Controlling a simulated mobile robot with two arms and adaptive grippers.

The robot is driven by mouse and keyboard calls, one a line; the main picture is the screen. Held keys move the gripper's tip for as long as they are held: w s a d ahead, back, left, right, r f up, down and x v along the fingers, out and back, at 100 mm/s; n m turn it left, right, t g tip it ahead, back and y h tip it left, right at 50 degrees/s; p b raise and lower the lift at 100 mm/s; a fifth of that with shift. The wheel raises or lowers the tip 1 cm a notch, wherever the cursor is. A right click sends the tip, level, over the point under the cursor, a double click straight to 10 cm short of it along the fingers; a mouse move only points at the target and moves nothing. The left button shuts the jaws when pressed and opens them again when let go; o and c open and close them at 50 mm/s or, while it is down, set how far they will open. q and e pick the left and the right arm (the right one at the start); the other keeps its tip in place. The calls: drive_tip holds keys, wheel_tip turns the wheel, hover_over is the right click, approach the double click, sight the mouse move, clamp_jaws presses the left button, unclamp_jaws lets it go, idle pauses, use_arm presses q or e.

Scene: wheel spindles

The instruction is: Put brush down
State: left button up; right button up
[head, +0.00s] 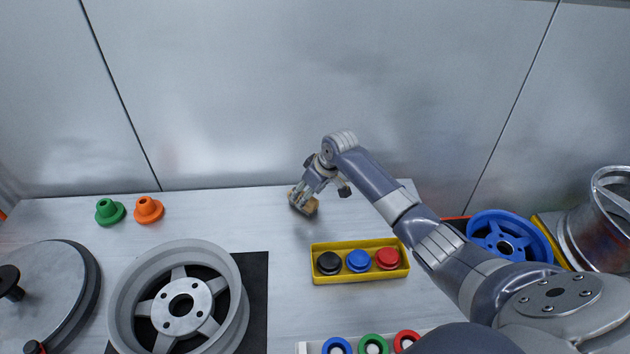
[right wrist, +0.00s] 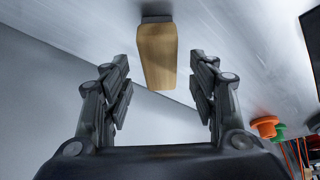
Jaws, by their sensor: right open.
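The brush (head: 304,205) is a tan wooden block at the back middle of the table, partly covered by my right gripper in the head view. In the right wrist view the brush (right wrist: 157,52) shows its tan wooden body and a dark part at its far end, against the pale table surface. My right gripper (head: 300,196) is just above the brush. Its fingers (right wrist: 159,72) are spread to either side of the wooden end, with a gap on both sides. I cannot tell exactly how deep the brush sits between them. My left gripper is not in view.
A yellow tray (head: 360,278) with black, blue and red caps stands in front of the brush. Green (head: 109,212) and orange (head: 148,209) stepped pieces stand at the back left. A grey wheel (head: 128,303) is at front left, a blue wheel (head: 510,236) at right. Table between is clear.

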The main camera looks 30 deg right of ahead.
drive_tip(key=v, duration=0.8)
drive_tip(key=shift+f, duration=0.15)
